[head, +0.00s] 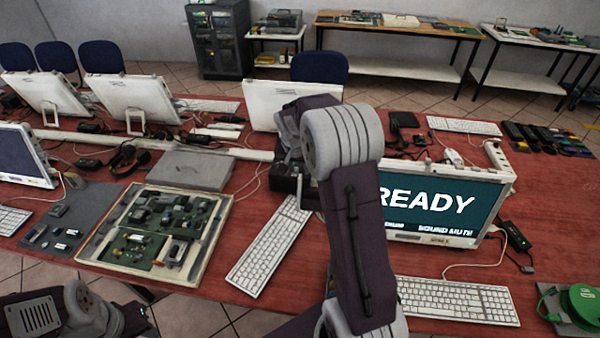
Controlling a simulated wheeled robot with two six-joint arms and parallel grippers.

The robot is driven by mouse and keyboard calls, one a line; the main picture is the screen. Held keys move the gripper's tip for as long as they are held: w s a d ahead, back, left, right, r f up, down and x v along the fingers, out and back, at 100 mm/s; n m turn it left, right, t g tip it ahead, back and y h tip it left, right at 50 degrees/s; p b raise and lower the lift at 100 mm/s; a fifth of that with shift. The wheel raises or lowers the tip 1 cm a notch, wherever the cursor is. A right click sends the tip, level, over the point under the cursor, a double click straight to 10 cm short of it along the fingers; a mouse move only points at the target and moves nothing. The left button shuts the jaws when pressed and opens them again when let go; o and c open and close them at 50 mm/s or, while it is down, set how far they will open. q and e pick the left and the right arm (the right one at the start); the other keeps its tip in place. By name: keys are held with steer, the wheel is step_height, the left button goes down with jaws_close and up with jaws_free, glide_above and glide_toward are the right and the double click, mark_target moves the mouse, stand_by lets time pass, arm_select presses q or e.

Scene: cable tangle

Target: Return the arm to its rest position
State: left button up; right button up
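My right arm rises from the bottom middle, bends at a large grey joint and reaches away over the table. My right gripper (290,182) is mostly hidden behind that joint, near the top end of a white keyboard (268,245). I cannot see its fingertips clearly, nor whether it holds anything. Part of my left arm shows low at the bottom left, below the table's front edge. Its gripper is not visible.
The red table (205,295) carries a monitor reading READY (440,205), another keyboard (457,300), an electronics tray (222,215), a closed grey laptop (190,170) and loose cables. A green reel (583,305) lies at right. My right arm stands close to the monitor's left side.

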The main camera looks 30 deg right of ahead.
stand_by(0.4)
steer(key=s+a+r+n+y, duration=0.1)
steer(key=s+a+n+y, duration=0.1)
steer(key=s+a, duration=0.6)
steer(key=s+a+f+n+g, duration=0.1)
steer(key=s+a+f+n, duration=0.2)
steer(key=s, duration=0.4)
steer(key=s+a+f+n+g+y, duration=0.1)
steer(key=s+a+f+n, duration=0.1)
steer(key=s+a, duration=0.3)
steer(key=shift+s+a+f+n, duration=0.15)
steer(key=shift+s+f+n, duration=0.25)
steer(key=shift+s+f, duration=0.4)
